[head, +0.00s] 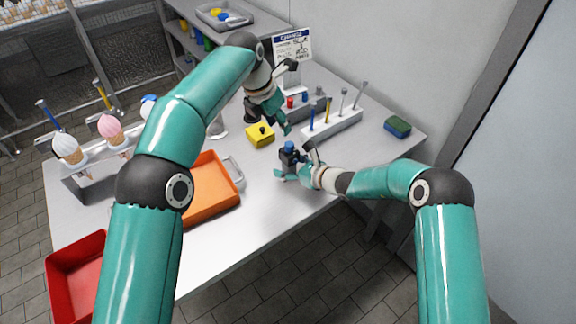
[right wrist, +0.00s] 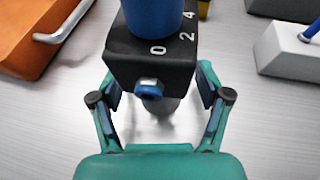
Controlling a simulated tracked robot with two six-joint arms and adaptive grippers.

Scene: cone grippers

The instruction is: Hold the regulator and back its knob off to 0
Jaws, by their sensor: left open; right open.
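The regulator (head: 291,158) is a dark block with a blue knob (head: 290,146) on top, standing on the grey table. In the right wrist view the regulator body (right wrist: 150,66) carries the white marks 0, 2 and 4, and its blue knob (right wrist: 152,14) is cut off by the top edge. A blue-ringed port (right wrist: 149,88) faces the camera. My right gripper (head: 292,171) is open at the regulator, its fingers (right wrist: 158,88) on either side of the body; contact is unclear. My left gripper (head: 288,98) is open and empty, above the table behind the regulator.
A yellow box (head: 260,135) with a black knob stands behind and left of the regulator. An orange tray (head: 211,206) lies to the left. A white tool rack (head: 333,127) stands behind right, with a blue-green sponge (head: 397,127) beyond. The front table strip is clear.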

